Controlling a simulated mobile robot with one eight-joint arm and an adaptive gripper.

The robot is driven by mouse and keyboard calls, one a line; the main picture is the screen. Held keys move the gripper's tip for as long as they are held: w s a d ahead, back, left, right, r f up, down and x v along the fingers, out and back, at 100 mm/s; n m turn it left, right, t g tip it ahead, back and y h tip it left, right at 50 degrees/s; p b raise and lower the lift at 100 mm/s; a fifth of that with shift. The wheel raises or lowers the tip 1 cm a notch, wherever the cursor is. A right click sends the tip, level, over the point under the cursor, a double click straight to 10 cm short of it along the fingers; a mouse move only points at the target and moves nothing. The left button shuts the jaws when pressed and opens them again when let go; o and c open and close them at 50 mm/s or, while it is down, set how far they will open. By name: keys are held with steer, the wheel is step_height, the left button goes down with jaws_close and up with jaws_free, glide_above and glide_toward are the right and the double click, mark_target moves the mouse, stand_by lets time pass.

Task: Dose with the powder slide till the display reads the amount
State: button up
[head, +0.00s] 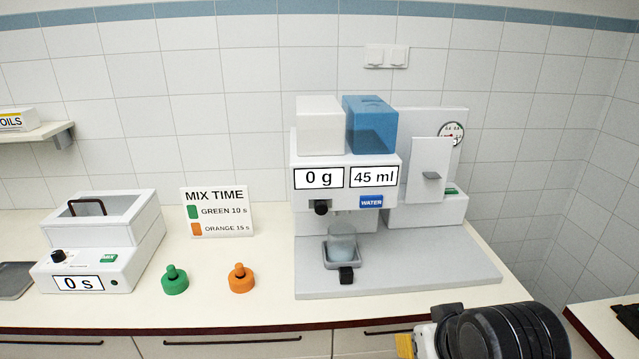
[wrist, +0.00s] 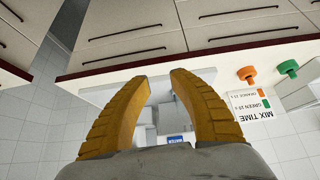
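The dosing machine (head: 300,165) stands on the counter with a white hopper (head: 320,125) and a blue tank (head: 370,125) on top. Its left display (head: 319,178) reads 0 g and its right display (head: 373,176) reads 45 ml. A black knob (head: 321,207), probably the powder slide, is below the left display. A translucent grey cup (head: 342,240) stands upright on a small tray (head: 328,257) with a black handle (head: 346,275). My gripper (wrist: 160,77) is open and empty, in front of the counter and apart from the machine; the head view shows only one yellow finger.
A green weight-shaped piece (head: 174,280) and an orange one (head: 241,278) stand left of the machine, before a MIX TIME sign (head: 218,212). A lidded mixer (head: 100,245) reads 0 s further left. A gauge panel (head: 432,170) stands at right. The counter front is mostly clear.

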steer(key=o, duration=0.4)
steer(key=w+d+r+n+t+h, duration=0.1)
steer(key=w+d+n+t+h, duration=0.1)
steer(key=w+n, duration=0.4)
steer(key=shift+w+d+r+n+b, duration=0.15)
steer(key=shift+w+d+n+b, duration=0.2)
steer(key=shift+w, duration=0.65)
steer(key=n+t+y+b, duration=0.2)
steer(key=n+t, duration=0.7)
steer(key=n, duration=1.8)
glide_toward(321, 210)
steer(key=shift+m, duration=0.25)
steer(key=w+b, duration=0.2)
steer(key=w, duration=0.9)
steer(key=shift+d, duration=0.1)
steer(key=shift+s, duration=0.1)
jaws_close()
